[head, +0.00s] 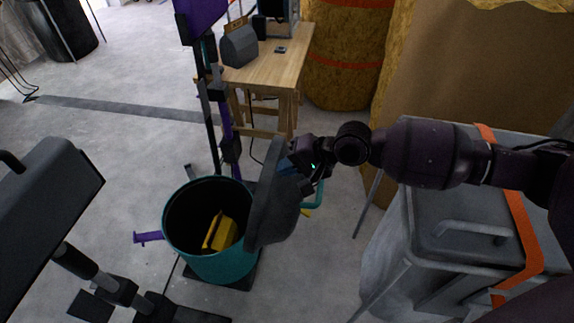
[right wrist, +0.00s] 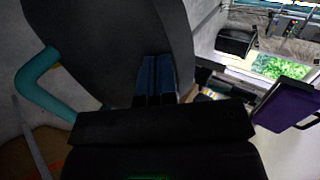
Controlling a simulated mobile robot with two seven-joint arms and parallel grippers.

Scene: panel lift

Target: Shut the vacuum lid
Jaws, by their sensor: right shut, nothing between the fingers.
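The vacuum is a teal round tub (head: 222,264) standing on the floor, open at the top. A yellow part (head: 219,232) shows inside it. Its dark grey lid (head: 266,205) stands up, roughly on edge, at the tub's right rim. My right gripper (head: 288,166) is at the upper right, on the outer side of the lid. In the right wrist view its blue fingertips (right wrist: 154,75) are together and empty, in front of the grey lid (right wrist: 100,35); I cannot tell whether they touch it. A teal tube (right wrist: 40,88) shows beside the lid. My left gripper is not in view.
A large grey bin (head: 470,235) with an orange strap stands at the right, under my right arm. A wooden table (head: 265,70) is behind the vacuum. A dark boxy object (head: 45,215) is at the near left. Open floor (head: 110,150) lies at the left.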

